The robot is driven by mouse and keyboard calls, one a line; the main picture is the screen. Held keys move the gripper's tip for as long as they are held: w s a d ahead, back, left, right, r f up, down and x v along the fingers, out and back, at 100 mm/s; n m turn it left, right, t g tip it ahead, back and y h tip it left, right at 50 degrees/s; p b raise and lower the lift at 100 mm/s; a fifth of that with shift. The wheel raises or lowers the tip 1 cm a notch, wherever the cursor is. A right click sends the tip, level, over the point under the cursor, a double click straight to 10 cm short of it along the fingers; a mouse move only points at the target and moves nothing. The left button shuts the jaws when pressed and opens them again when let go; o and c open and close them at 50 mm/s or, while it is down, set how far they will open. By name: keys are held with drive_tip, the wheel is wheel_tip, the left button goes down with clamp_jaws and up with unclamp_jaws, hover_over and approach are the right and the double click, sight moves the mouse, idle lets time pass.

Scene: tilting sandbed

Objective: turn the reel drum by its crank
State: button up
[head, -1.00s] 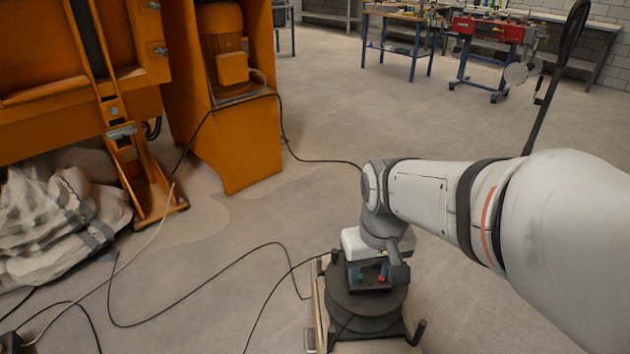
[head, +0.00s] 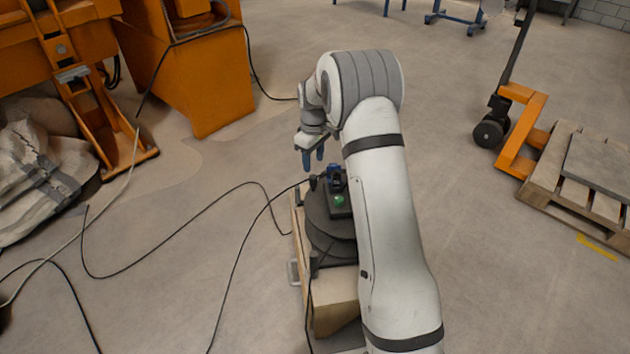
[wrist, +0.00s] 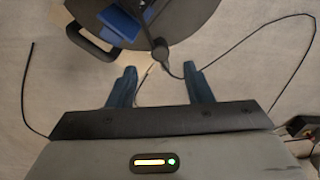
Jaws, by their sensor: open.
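The reel drum (head: 322,232) is a dark round drum on a low base, partly hidden behind my arm in the head view. In the wrist view its round flange (wrist: 195,18) fills the top middle. A dark upright knob, apparently the crank grip (head: 313,183), stands near the flange's edge. It also shows in the wrist view (wrist: 160,50), just beyond the gap between my fingertips. My gripper (head: 314,164) has two blue fingers, open and empty, pointing down beside and above the knob. It also shows in the wrist view (wrist: 160,69). I see no contact with the knob.
A socket box with a green cap (head: 339,201) sits on the drum. A black loop handle (wrist: 88,42) sticks out at its side. Cables (head: 180,225) cross the floor to the left. Orange machinery (head: 195,90) stands left, a pallet (head: 575,185) right.

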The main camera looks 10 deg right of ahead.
sight(314, 176)
wheel_tip(314, 176, down, 8)
drive_tip(key=b, duration=0.2)
drive_tip(key=shift+b, duration=0.4)
drive_tip(key=shift+c, duration=0.3)
clamp_jaws()
drive_tip(key=shift+w+d, duration=0.1)
